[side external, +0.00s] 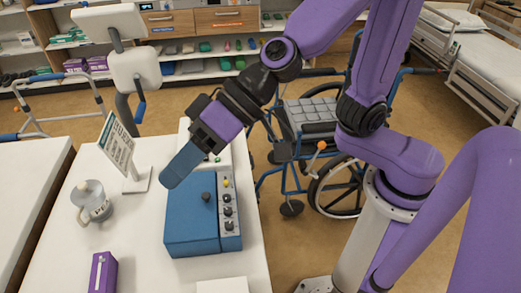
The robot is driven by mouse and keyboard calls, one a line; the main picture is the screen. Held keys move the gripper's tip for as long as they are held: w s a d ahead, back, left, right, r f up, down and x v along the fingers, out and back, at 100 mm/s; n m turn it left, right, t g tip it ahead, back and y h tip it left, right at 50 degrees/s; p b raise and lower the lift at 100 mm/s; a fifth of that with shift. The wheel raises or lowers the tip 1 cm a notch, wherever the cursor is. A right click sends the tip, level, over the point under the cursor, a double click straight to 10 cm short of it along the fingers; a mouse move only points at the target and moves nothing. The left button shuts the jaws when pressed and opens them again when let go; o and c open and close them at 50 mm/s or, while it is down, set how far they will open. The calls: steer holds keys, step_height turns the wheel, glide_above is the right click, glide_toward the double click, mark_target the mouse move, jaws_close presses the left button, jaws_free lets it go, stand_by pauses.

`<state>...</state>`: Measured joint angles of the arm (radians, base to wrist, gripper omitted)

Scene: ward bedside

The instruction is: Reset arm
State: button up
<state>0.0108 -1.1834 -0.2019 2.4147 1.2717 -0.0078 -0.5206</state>
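My gripper (178,167) hangs over the white bedside table (150,265), above the back left part of a blue box. A blue, rounded, flat piece forms the end below its dark wrist. I cannot tell whether this piece is the fingers or something held, and no gap between fingertips shows.
A card stand (118,145), a grey lidded cup (92,203) and a purple box (102,273) stand left of the blue box. A white device (186,128) is partly hidden behind my gripper. A wheelchair (310,115) stands beyond the table. The table's front middle is clear.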

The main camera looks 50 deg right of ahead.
steer(key=s+d+f+n+g+h, duration=0.1)
steer(key=s+d+f+n+h, duration=0.1)
steer(key=d, duration=0.7)
steer(key=s+d+f+n+g+h, duration=0.1)
steer(key=s+d+f+n+h, duration=0.2)
steer(key=d, duration=0.6)
steer(key=s+d+f+n+g+h, duration=0.2)
steer(key=s+d, duration=0.4)
steer(key=d, duration=0.3)
steer(key=shift+d+f+n+h, duration=0.25)
steer(key=shift+f+n+h, duration=0.25)
steer(key=shift+h, duration=0.7)
